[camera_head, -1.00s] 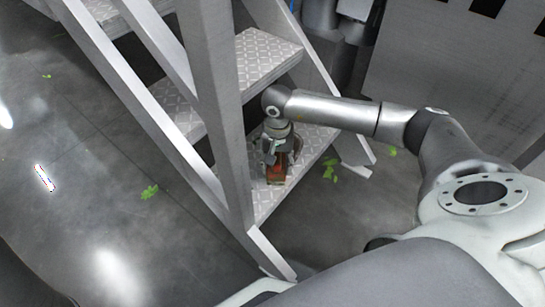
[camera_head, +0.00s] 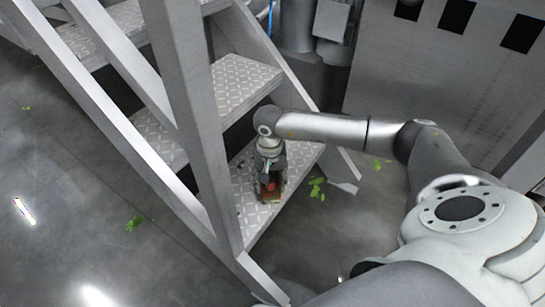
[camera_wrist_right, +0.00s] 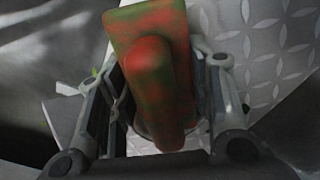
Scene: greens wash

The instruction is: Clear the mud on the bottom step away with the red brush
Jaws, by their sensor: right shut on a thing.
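The bottom step (camera_head: 248,222) is a grey metal tread with a diamond pattern, low on the metal stairs. My right gripper (camera_head: 270,184) is over it, pointing down, shut on the red brush (camera_head: 271,190). In the right wrist view the red brush (camera_wrist_right: 150,70), blotched green and brown, sits between the two fingers of my right gripper (camera_wrist_right: 160,100). The brush's lower end is at the step; I cannot tell whether it touches. A few small dark specks show on the step near the gripper; I cannot tell for sure that they are mud. My left gripper is out of view.
The stair rail post (camera_head: 190,120) stands just left of the gripper. The second step (camera_head: 240,85) is above and behind. Green leaves lie on the floor right of the stairs (camera_head: 317,188) and left of them (camera_head: 134,223). A large grey cabinet (camera_head: 440,90) stands at the back right.

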